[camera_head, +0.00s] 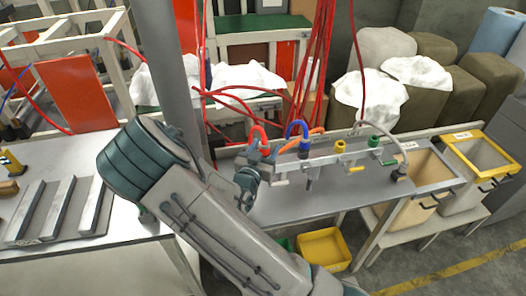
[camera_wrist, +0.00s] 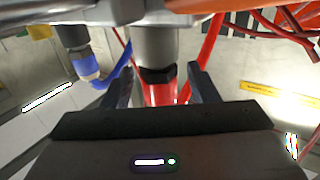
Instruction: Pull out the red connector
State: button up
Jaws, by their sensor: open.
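The red connector with its curved red hose (camera_head: 258,133) is at the left end of a metal rail on the grey bench. In the wrist view a red piece (camera_wrist: 160,93) shows under a dark ring and a grey cylinder. My gripper (camera_head: 247,178) is at the left end of the rail, close to the red connector. In the wrist view my gripper (camera_wrist: 160,88) is open, with one finger on each side of the red piece. Gaps show between it and both fingers. The lower part of the red piece is hidden behind the gripper body.
To the right on the rail (camera_head: 325,160) are a blue connector (camera_head: 304,145), a yellow one (camera_head: 340,146) and a green one (camera_head: 373,141). The blue one also shows in the wrist view (camera_wrist: 86,67). Red cables (camera_head: 318,60) hang behind. A yellow bin (camera_head: 325,248) stands below the bench.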

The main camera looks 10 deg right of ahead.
aim_at(265, 143)
jog(key=c, duration=1.1)
jog(key=shift+o, duration=0.2)
jog(key=shift+r, duration=0.6)
jog(key=shift+r+p, duration=1.55)
jog(key=shift+r, duration=0.5)
jog(key=shift+r+p, duration=0.9)
jog(key=shift+r, duration=0.55)
